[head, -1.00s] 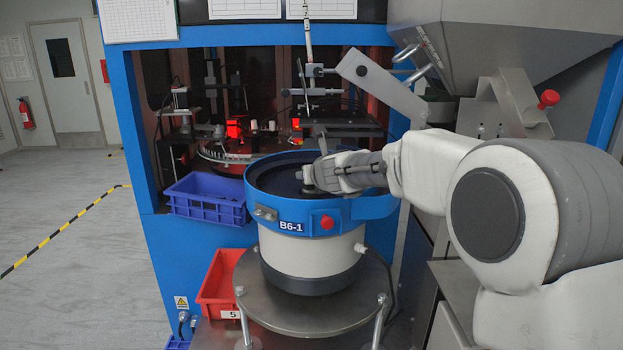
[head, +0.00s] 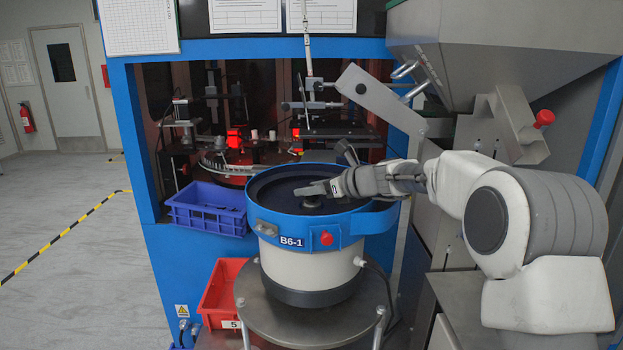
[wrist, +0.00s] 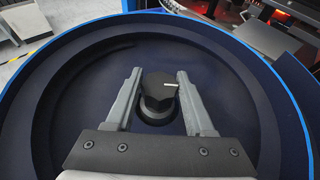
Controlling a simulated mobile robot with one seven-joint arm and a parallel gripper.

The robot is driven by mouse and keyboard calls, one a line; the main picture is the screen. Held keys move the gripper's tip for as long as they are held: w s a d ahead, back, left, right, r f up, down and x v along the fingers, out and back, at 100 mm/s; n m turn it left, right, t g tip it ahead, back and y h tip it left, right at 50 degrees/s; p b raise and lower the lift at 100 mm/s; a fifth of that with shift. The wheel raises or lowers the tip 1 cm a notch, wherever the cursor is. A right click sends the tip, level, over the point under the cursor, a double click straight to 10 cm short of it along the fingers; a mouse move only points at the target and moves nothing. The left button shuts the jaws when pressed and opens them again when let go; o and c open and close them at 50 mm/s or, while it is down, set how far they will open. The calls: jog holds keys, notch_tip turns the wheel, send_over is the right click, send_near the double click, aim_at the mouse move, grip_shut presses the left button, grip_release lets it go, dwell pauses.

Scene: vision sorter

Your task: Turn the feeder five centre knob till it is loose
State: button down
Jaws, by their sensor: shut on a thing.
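The centre knob (wrist: 158,90) is black and faceted, with a white mark on its top right in the wrist view. It stands in the middle of the dark bowl of the feeder (head: 340,234), a blue-rimmed unit labelled B6-1. My gripper (wrist: 161,76) has one grey finger on each side of the knob and is shut on it. In the head view my gripper (head: 312,190) lies low over the bowl's middle, reaching in from the right. The knob shows there only as a small dark shape partly hidden under the fingers. I cannot tell from the frames how loose it is.
A red knob (head: 326,238) sits on the feeder's front. The blue wall of the bowl rings my gripper closely. A blue crate (head: 206,222) stands left, and a red bin (head: 216,300) marked 5 lies below it. A grey hopper (head: 490,60) overhangs at the right.

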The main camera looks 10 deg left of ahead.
jog(key=n+g+p, duration=0.1)
jog(key=p, duration=0.1)
jog(key=n+g+y+p, duration=0.1)
jog(key=p, duration=0.2)
jog(key=n+g+p, duration=0.1)
jog(key=g+p, duration=0.1)
jog(key=shift+r+n, duration=0.3)
jog(key=n+g+p, duration=0.1)
jog(key=p, duration=0.1)
jog(key=g+p, duration=0.1)
jog(key=p, duration=0.1)
jog(key=n+g+p, duration=0.1)
jog(key=p, duration=0.1)
jog(key=shift+f+n+y, duration=0.25)
jog(key=shift+n+y, duration=0.05)
jog(key=shift+f+n+g+p, duration=0.25)
jog(key=shift+n+g+p, duration=0.65)
jog(key=shift+p, duration=0.4)
jog(key=shift+c, duration=1.4)
grip_release()
jog(key=shift+r, duration=0.1)
jog(key=m+t+b, duration=0.2)
jog(key=b, duration=0.3)
jog(key=shift+f, duration=0.2)
